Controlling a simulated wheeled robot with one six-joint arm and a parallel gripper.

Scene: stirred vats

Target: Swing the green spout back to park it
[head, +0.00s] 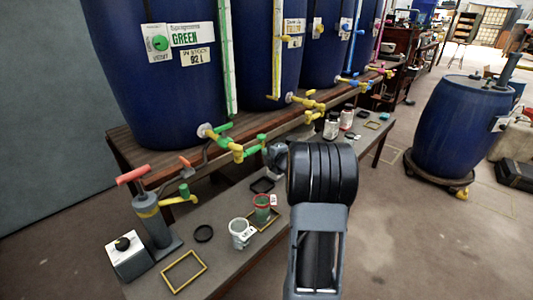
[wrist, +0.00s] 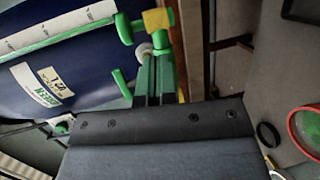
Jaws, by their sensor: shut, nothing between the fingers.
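The green spout (head: 251,151) shows in the head view at the front of the vat labelled GREEN (head: 150,75), beside its yellow tap fitting (head: 234,148). A green upright piece (head: 262,138) stands at its right end. My gripper (head: 277,158) is just right of the spout, over the bench; it is shut and empty. Whether it touches the spout cannot be told. In the wrist view, green parts and a yellow block (wrist: 158,20) lie ahead of the dark gripper body. The fingertips are hard to separate from the green parts there.
The bench below holds a red-and-green cup (head: 262,207), a white cup (head: 240,233), a dark ring (head: 203,233), yellow frames (head: 184,271) and a hand pump (head: 155,222). Yellow taps (head: 310,102) project farther along. A blue barrel (head: 463,125) stands right on open floor.

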